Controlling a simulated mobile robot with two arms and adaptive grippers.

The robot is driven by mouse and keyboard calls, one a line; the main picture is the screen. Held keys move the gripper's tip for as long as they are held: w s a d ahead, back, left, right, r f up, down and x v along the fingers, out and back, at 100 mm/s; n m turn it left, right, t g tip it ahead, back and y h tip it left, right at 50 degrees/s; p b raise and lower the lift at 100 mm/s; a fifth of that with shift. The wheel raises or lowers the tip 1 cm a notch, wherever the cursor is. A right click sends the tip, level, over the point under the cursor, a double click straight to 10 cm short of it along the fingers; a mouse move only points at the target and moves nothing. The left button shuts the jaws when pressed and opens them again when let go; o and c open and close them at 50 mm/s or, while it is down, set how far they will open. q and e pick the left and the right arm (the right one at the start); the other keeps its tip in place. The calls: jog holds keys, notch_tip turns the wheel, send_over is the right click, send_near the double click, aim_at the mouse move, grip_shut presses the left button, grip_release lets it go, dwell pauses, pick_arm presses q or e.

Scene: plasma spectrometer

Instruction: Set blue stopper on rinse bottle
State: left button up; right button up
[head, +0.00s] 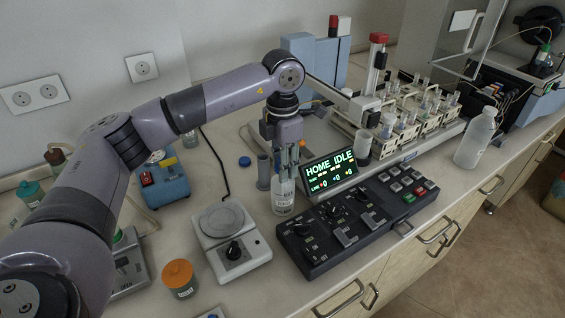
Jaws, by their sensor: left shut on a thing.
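A blue stopper (245,161) lies on the bench, left of a grey cylinder and behind the hotplate. A clear bottle with a label (283,199), which looks like the rinse bottle, stands upright left of the display. My left gripper (288,168) reaches down from above with its fingers at the top of this bottle, shut on its neck as far as I can see. The fingers hide the bottle's mouth. My right gripper is not in view.
A grey cylinder (263,172) stands close beside the bottle. A hotplate (238,258) is in front on the left, a black control panel (350,225) on the right. A display (330,170) and a sample rack are behind. A larger translucent bottle (475,140) stands far right.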

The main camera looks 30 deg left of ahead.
pick_arm(q)
jog(key=o, duration=1.2)
notch_tip(320, 180, up, 12)
dwell(0.5)
